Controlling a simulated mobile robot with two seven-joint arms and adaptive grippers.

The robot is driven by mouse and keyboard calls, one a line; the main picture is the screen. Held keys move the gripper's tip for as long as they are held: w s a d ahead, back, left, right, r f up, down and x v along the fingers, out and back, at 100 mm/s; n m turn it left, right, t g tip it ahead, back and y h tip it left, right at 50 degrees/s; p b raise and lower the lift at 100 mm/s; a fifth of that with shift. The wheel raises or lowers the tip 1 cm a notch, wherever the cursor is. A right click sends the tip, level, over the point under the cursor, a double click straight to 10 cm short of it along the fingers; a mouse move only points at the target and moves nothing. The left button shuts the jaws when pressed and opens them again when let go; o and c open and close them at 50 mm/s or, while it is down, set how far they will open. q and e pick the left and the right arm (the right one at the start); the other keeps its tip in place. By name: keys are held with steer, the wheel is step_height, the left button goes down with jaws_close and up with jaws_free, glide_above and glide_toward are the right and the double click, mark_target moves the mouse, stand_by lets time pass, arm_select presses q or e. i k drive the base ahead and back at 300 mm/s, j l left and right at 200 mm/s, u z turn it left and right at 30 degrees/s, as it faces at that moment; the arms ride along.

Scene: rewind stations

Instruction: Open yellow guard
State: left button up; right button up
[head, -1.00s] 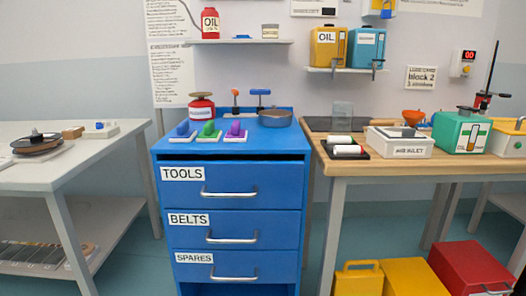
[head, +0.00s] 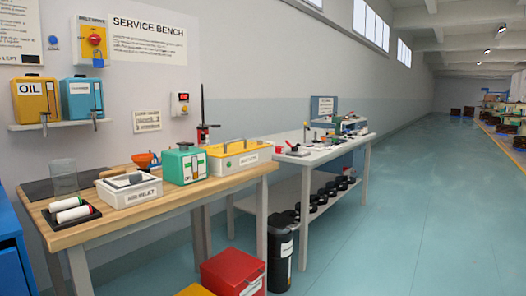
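A low yellow cover with a dark handle on top (head: 238,147) lies at the right end of the wooden bench in the head view. It looks closed. It has a pale front with a label too small to read with certainty; it may be the yellow guard. A green-and-white unit with a gauge (head: 184,164) stands just left of it. Neither of my grippers is in view.
The wooden bench (head: 130,217) also holds a white air inlet box (head: 129,189) and white rolls (head: 74,213). A red bin (head: 233,272) and a black bin (head: 280,250) stand on the floor. A white table (head: 303,160) stands beyond. The floor to the right is clear.

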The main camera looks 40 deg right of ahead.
mark_target(232, 147)
steer(key=z, duration=1)
steer(key=i+l+u, duration=0.1)
steer(key=l+u, duration=0.25)
steer(key=i+l+u, duration=0.1)
steer(key=u, duration=0.25)
steer(key=l+u, duration=0.65)
steer(key=l, duration=0.8)
